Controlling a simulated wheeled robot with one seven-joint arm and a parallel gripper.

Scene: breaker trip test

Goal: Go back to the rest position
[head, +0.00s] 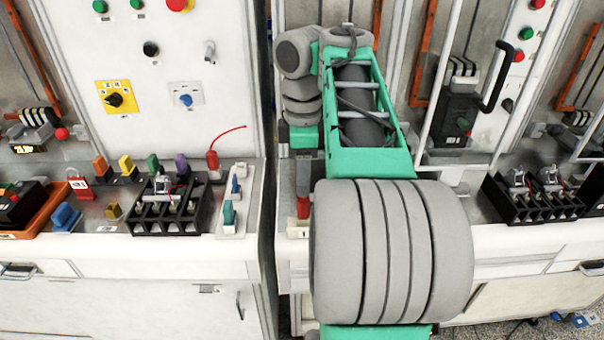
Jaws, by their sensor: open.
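My gripper (303,183) points down over the front of the right-hand bench, just right of the gap between the two cabinets. It is seen side-on and is open. A small red part (303,207) shows directly under its fingers, above a small white block (298,229). I cannot tell whether the fingers touch the red part. My arm is bent, with its green and grey links covering the middle of the right-hand bench and panel.
On the left bench stand a black breaker block (168,208), a red padlock (79,187), a red tagged piece (213,164) and coloured plugs. Another black block (535,198) is at right. A glass door with a black handle (497,76) stands open close right of my arm.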

